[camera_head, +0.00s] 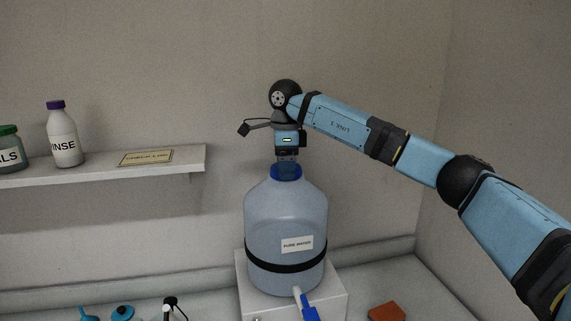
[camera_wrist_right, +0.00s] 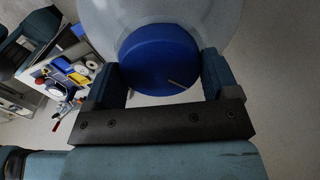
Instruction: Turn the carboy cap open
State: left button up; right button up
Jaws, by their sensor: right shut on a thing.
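The carboy (camera_head: 286,222) is a large translucent bluish bottle with a "PURE WATER" label and a black band, standing upright. Its blue cap (camera_head: 287,172) sits on the neck. My right gripper (camera_head: 287,162) comes down onto the cap from above and is shut on it. In the right wrist view, the round blue cap (camera_wrist_right: 160,58) lies between the two fingers of my right gripper (camera_wrist_right: 160,85), with a small pale mark on its top. The carboy's shoulder (camera_wrist_right: 185,12) shows around the cap. My left gripper is not in view.
The carboy stands on a white box (camera_head: 250,300) on the bench. A blue-handled spigot (camera_head: 308,308) sticks out at its lower front. A shelf (camera_head: 190,160) at left holds a rinse bottle (camera_head: 64,138) and a green-capped bottle (camera_head: 10,150). A red-brown block (camera_head: 386,312) lies at right.

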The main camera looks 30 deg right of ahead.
jog(key=m, duration=0.4)
jog(key=shift+f, duration=0.1)
jog(key=shift+m, duration=1.3)
jog(key=o, duration=0.8)
jog(key=shift+m, duration=0.3)
